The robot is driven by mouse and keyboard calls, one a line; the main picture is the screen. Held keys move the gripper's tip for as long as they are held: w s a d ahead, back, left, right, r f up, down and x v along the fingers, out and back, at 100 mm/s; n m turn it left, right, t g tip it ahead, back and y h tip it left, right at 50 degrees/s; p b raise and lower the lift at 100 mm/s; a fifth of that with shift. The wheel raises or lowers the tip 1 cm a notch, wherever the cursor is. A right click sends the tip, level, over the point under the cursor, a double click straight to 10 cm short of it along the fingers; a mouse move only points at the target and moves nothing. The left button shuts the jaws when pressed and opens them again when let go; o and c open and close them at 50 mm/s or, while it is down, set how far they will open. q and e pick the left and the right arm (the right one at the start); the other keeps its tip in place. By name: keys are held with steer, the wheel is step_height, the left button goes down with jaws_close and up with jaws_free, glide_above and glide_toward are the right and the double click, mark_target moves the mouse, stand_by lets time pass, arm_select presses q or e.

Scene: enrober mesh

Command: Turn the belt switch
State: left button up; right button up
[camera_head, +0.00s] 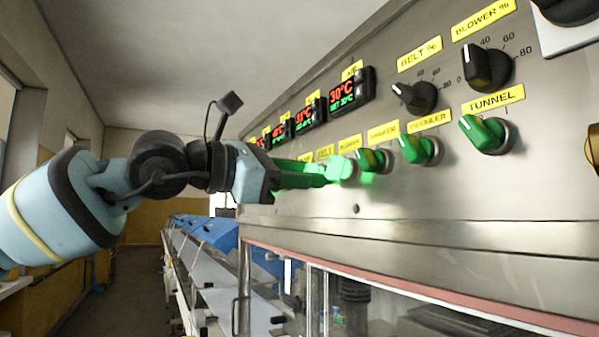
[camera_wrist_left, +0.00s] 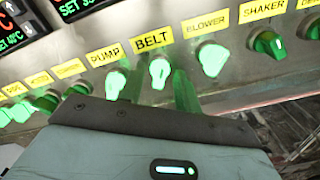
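The belt switch (camera_wrist_left: 160,72) is a lit, pale green knob under the yellow BELT label (camera_wrist_left: 153,39). Its grip looks roughly upright in the wrist view. My left gripper (camera_wrist_left: 160,84) has one finger on each side of this knob, with a visible gap on both sides, so it looks open around it. Whether either finger touches the knob I cannot tell. In the head view, my left gripper (camera_head: 322,174) reaches the panel from the left, and its fingers hide the belt switch below its label (camera_head: 324,154). My right gripper is not in view.
The pump knob (camera_wrist_left: 116,82) and blower knob (camera_wrist_left: 212,58) stand close outside the fingers. Shaker (camera_head: 375,160), detailer (camera_head: 420,149) and tunnel (camera_head: 487,134) knobs continue right. Temperature displays (camera_head: 350,93) sit above. Below the steel panel is a clear-windowed enclosure (camera_head: 400,305).

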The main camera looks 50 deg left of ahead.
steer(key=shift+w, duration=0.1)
arm_select(q)
jaws_close()
steer(key=shift+n+b, duration=4.7)
steer(key=shift+n, duration=1.2)
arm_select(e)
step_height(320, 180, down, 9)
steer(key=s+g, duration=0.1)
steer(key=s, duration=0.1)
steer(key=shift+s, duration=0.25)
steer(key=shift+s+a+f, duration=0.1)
arm_select(q)
jaws_free()
